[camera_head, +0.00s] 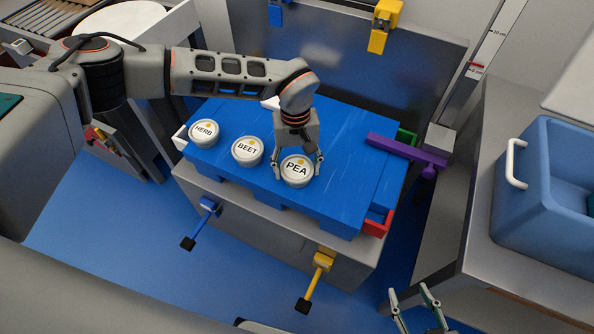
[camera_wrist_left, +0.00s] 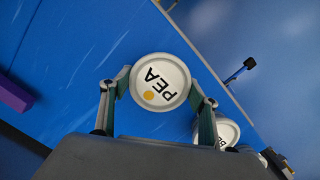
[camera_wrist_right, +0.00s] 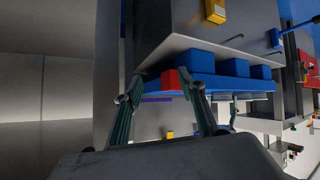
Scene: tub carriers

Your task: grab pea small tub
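The pea small tub (camera_head: 297,171), round and white with a PEA lid, stands upright on the blue pallet (camera_head: 345,150) near its front edge. My left gripper (camera_head: 297,163) reaches down over it, with one finger on each side. In the left wrist view, the PEA lid (camera_wrist_left: 160,82) lies between the spread fingertips (camera_wrist_left: 158,82). The fingers look very close to its rim; firm contact does not show. My right gripper (camera_head: 418,305) is low at the right, open and empty, far from the tub; its spread fingers (camera_wrist_right: 160,92) show in the right wrist view.
The BEET tub (camera_head: 247,151) stands just left of the pea tub, and the HERB tub (camera_head: 204,132) further left. Yellow (camera_head: 322,262) and blue (camera_head: 208,205) levers stick out in front. A blue bin (camera_head: 540,180) stands on the right-hand surface.

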